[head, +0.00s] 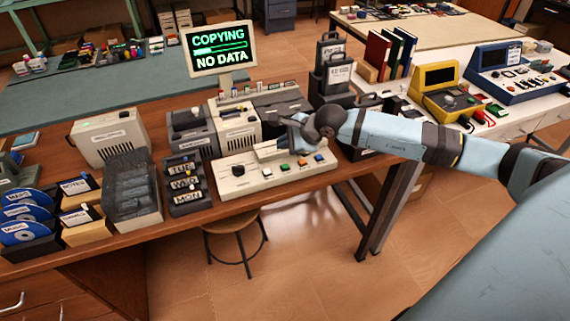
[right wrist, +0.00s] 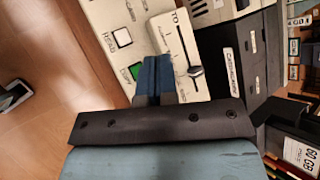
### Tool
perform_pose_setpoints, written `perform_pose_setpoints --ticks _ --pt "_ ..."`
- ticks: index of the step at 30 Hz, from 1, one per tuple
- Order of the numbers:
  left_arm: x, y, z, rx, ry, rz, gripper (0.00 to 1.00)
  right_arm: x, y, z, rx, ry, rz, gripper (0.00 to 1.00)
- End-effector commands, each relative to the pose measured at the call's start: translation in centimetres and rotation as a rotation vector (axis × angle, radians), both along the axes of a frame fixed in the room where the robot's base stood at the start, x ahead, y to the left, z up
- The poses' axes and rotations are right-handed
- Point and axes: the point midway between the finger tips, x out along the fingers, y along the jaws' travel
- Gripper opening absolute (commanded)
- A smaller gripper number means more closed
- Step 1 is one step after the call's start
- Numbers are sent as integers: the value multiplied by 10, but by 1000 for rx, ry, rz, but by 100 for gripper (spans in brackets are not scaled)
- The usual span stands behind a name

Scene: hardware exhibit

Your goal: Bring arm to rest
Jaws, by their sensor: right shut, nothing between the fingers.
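My right arm (head: 395,137) comes in from the right in the head view and reaches over the table edge. Its gripper (head: 268,151) is over the back of a cream control panel (head: 237,184) that has a black knob and several coloured buttons. In the right wrist view the blue fingers (right wrist: 153,82) are together and empty, above the panel's face (right wrist: 115,15), between a green button (right wrist: 135,71) and a slider (right wrist: 195,71). I cannot tell whether they touch the panel. My left gripper is not in view.
A monitor (head: 218,48) reading "COPYING NO DATA" stands behind the panel. Grey and cream devices (head: 237,128) stand close behind the gripper. A black case (head: 333,75) and a yellow device (head: 438,88) stand near the arm. A stool (head: 233,224) is below; open floor lies in front.

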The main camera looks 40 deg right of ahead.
Motion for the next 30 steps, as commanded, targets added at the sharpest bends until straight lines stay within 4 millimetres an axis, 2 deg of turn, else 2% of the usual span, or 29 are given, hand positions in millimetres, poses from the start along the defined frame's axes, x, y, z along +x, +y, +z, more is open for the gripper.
perform_pose_setpoints --ticks 22,23,26,29,30 --pt "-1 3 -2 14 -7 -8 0 -2 4 -3 17 6 1 0" --pt "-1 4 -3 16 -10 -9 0 -4 11 -6 48 16 1 0" --pt "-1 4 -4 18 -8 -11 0 -21 49 -18 254 79 -9 0" --pt "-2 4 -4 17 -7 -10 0 -48 106 -27 627 205 -66 0" --pt "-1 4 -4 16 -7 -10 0 -59 126 -27 798 264 -107 0"
